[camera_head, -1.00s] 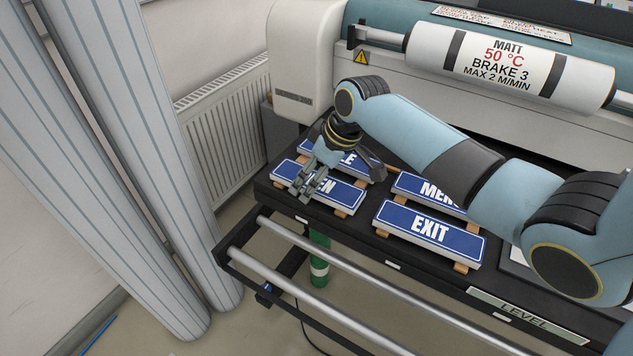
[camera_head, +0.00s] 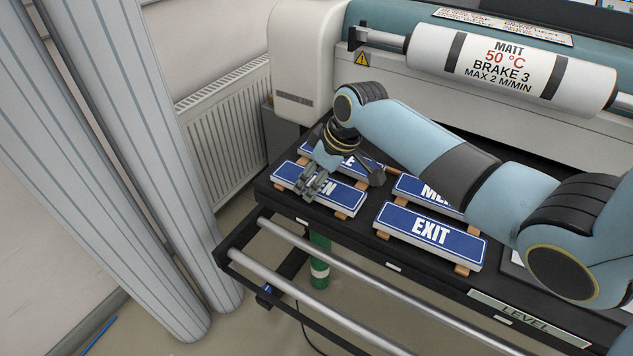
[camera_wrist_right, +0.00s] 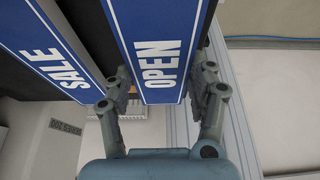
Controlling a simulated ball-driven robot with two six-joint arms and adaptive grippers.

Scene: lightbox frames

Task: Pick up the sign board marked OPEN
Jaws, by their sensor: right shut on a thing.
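The OPEN sign board (camera_head: 345,197) is a blue board with a white edge, lying at the front left of the black table among other signs. In the head view my right gripper (camera_head: 312,188) is over it and hides its first letters. In the right wrist view the OPEN board (camera_wrist_right: 157,35) lies between the two fingers of my right gripper (camera_wrist_right: 160,92), which is shut across its width. In the head view it looks level and close to its place; I cannot tell whether it is clear of its supports. My left gripper is not in view.
The SALE sign (camera_wrist_right: 45,50) lies close beside the OPEN board. The EXIT sign (camera_head: 430,235) and a partly hidden MENU sign (camera_head: 425,190) lie to the right on wooden strips. Metal rails (camera_head: 330,276) run along the front. A laminator roller (camera_head: 510,65) is behind.

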